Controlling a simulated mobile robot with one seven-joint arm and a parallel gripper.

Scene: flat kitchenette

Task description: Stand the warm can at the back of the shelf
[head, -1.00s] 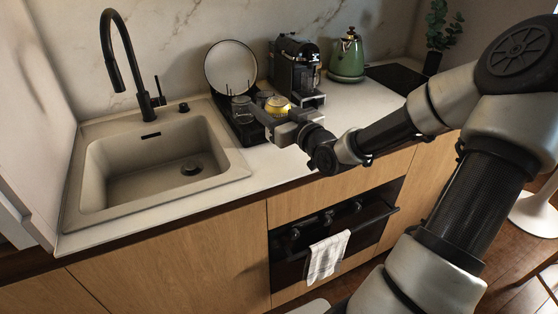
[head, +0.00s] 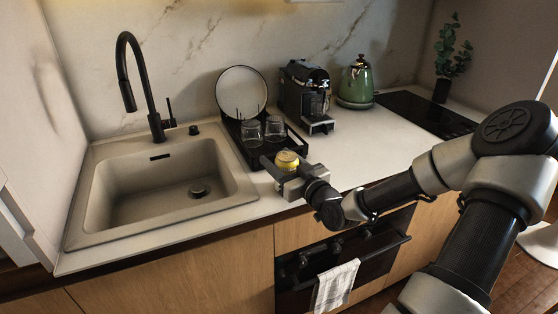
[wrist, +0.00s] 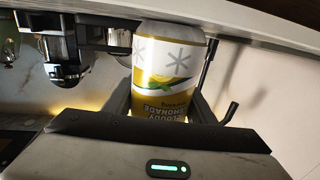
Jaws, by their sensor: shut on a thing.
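A yellow and white lemonade can (head: 287,160) is held between the fingers of my gripper (head: 284,169), near the front edge of the worktop by the sink's right side. In the wrist view the can (wrist: 168,65) fills the space between both fingers (wrist: 160,103), and its snowflake and lemon label faces the camera. I cannot tell whether the can touches the worktop. The shelf cannot be clearly made out; only a pale strip (head: 316,1) shows at the top edge of the head view.
A black dish rack (head: 291,143) with two glasses and a plate (head: 242,91) stands behind the can. The sink (head: 165,185) and black tap (head: 154,95) are left. A coffee machine (head: 305,92) and green kettle (head: 356,80) stand behind right. Worktop (head: 370,145) to the right is clear.

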